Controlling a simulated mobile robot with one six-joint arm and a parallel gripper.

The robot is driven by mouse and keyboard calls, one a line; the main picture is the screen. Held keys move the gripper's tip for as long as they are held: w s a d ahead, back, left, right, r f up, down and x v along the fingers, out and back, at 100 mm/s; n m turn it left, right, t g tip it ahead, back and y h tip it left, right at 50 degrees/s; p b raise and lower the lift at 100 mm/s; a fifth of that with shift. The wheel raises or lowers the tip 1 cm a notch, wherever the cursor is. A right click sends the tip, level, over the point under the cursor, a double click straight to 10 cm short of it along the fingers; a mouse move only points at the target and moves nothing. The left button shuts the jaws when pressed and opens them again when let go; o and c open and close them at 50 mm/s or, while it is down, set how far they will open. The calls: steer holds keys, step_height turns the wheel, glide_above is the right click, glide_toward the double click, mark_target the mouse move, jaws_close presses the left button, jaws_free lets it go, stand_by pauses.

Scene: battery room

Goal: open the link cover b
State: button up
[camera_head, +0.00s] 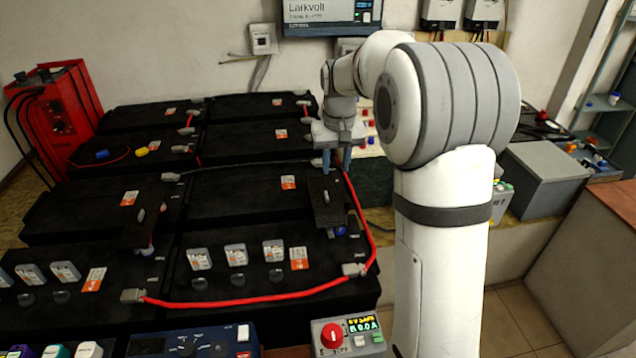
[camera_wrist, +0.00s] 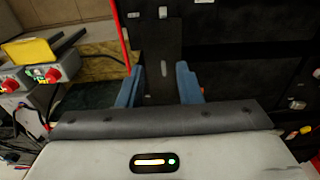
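My gripper (camera_head: 337,170) is at the far end of a narrow black cover plate (camera_head: 328,212) on the battery block right of centre. Its two blue fingers are spread, with a clear gap between them in the wrist view (camera_wrist: 159,72). The plate appears to lie flat. A second, similar black cover (camera_head: 142,228) is on the left block. I can read no letter on either cover. Whether the fingers touch the plate cannot be told.
A red cable (camera_head: 250,300) loops along the front and right edge of the batteries. A control box with a red knob (camera_head: 333,336) stands in front. A red cabinet (camera_head: 55,115) stands at the back left. A grey box (camera_head: 543,170) is on the right, beyond my arm.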

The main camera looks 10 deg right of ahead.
steer(key=b, duration=0.2)
glide_above(326, 194)
steer(key=shift+g, duration=0.4)
step_height(326, 194, down, 10)
steer(key=shift+s+r, duration=0.1)
steer(key=shift+r, duration=0.15)
steer(key=shift+f, duration=0.3)
step_height(326, 194, down, 7)
steer(key=shift+f, duration=0.15)
steer(key=shift+c, duration=0.4)
jaws_close()
